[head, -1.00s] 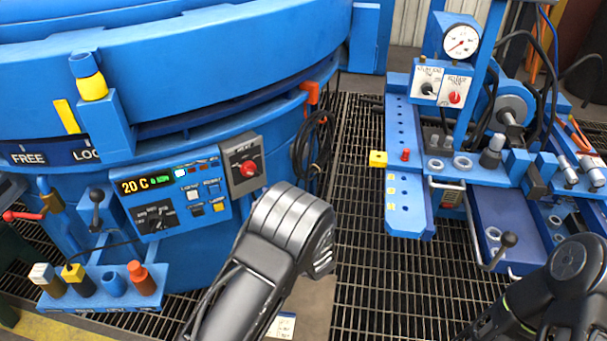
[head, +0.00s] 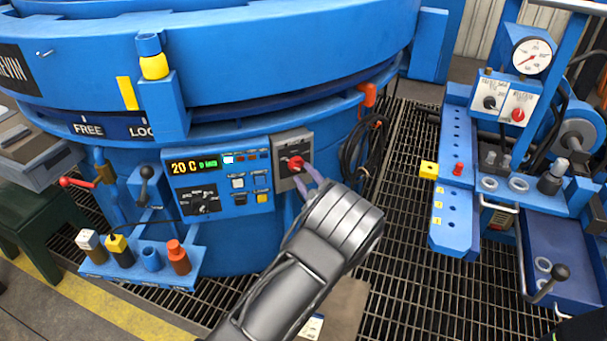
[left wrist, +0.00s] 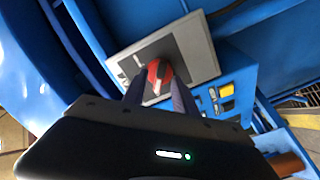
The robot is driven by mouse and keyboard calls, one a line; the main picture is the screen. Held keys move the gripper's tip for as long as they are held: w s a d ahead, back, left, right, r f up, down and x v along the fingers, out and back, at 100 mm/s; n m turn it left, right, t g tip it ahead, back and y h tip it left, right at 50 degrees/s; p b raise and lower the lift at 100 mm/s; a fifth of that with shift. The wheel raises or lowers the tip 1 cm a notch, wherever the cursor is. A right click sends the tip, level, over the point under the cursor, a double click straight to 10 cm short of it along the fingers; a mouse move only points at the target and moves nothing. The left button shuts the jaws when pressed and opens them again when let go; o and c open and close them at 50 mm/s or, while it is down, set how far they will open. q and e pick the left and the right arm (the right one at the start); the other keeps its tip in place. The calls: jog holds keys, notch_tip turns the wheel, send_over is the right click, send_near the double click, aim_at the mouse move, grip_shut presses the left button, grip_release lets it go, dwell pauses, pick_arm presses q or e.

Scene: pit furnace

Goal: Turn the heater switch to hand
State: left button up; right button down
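A grey switch box (head: 281,177) with a red rotary knob (head: 295,162) sits at the right end of the blue furnace control panel (head: 222,207). The box also shows in the left wrist view (left wrist: 205,63), with the red knob (left wrist: 159,71) near its middle. My left gripper (head: 306,173) is at the box, its fingers pointing at the knob. In the left wrist view the fingers (left wrist: 158,84) stand apart, one on each side of the knob, with no clear contact. The panel also carries a black rotary knob (head: 201,207). The small labels are unreadable. My right gripper is out of view.
The panel display (head: 194,165) reads 20 C. A shelf with several coloured pegs (head: 140,275) juts out at lower left. Coiled black cables (head: 366,150) hang right of the box. A blue bench with a gauge (head: 531,56) stands at right, beyond open floor grating (head: 405,230).

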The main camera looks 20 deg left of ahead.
pick_arm(q)
jog(key=shift+x, duration=0.85)
jog(key=shift+c, duration=0.5)
grip_shut()
